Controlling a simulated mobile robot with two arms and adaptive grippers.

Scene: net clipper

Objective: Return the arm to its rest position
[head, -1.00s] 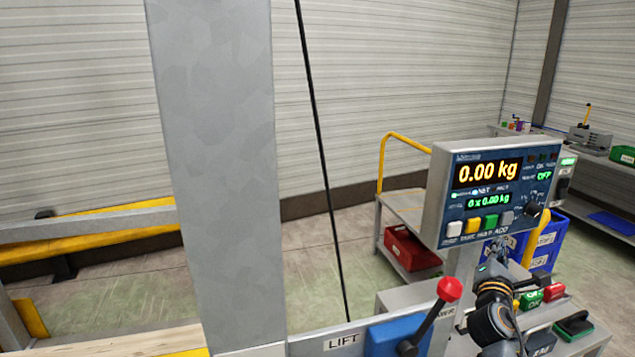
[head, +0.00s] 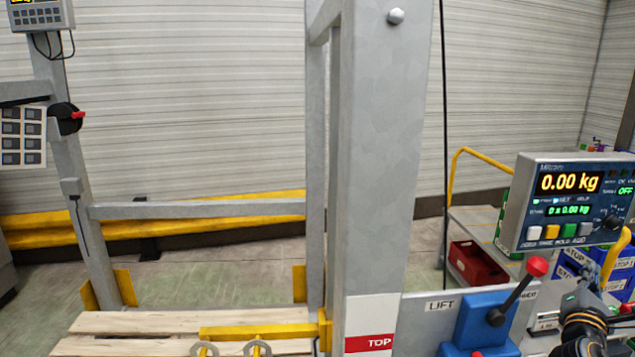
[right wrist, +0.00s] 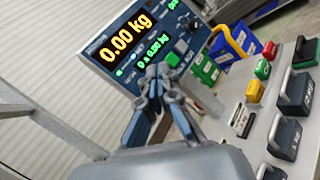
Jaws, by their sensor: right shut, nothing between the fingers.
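My right gripper (right wrist: 160,80) shows in the right wrist view with its two fingers together and nothing between them. It points toward the scale display (right wrist: 128,45), and the fingers cover the display's lower edge. In the head view my right arm and gripper (head: 578,306) are at the lower right, below the display (head: 570,183) and right of the red-knobbed lift lever (head: 517,290). The fingertips are small and partly hidden there. My left gripper is out of view.
A grey post (head: 385,150) stands mid-view beside wooden boards (head: 130,345). A cart with a red bin (head: 478,262) stands behind.

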